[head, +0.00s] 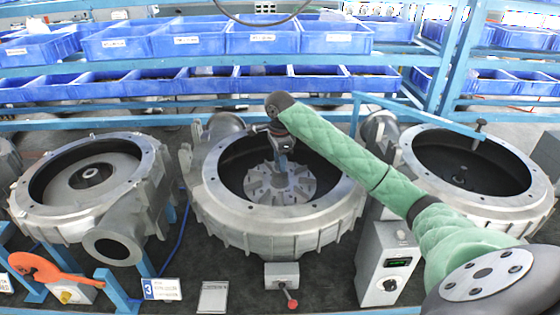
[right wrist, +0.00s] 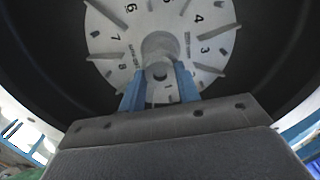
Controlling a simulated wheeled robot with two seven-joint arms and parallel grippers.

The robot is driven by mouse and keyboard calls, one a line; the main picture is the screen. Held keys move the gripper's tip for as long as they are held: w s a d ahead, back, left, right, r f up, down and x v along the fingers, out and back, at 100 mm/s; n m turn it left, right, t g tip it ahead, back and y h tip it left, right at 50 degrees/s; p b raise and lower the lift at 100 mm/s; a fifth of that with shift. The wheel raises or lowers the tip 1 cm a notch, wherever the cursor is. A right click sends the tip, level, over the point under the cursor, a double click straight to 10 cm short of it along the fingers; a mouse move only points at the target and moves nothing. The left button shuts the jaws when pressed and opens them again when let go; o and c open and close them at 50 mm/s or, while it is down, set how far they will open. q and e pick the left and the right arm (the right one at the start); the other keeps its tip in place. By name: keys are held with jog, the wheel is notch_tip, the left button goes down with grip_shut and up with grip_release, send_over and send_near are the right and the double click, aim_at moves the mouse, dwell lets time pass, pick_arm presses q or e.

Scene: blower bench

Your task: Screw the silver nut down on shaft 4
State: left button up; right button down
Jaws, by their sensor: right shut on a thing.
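My right gripper (head: 281,158) points down into the middle blower housing (head: 219,190), over the centre of a grey finned disc (head: 285,189). In the right wrist view, its two blue fingers (right wrist: 160,84) are closed on a small grey round piece with a dark hole, which looks like the silver nut (right wrist: 158,73). The piece is at the disc's hub (right wrist: 158,44). The disc (right wrist: 112,44) has numbers printed around it. The shaft's thread and any gap under the nut cannot be made out. My left gripper is not in view.
The housing's raised rim surrounds my right gripper. Other open housings stand at left (head: 143,165) and right (head: 486,201). A control box (head: 388,262) with a dial and a box with a red-knobbed lever (head: 282,275) are in front. Blue bins (head: 262,39) line the shelves behind.

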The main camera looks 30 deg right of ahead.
jog(key=shift+m, duration=1.4)
jog(key=c, duration=1.3)
grip_release()
jog(key=n, duration=0.6)
jog(key=shift+n, duration=0.4)
jog(key=n, duration=1.8)
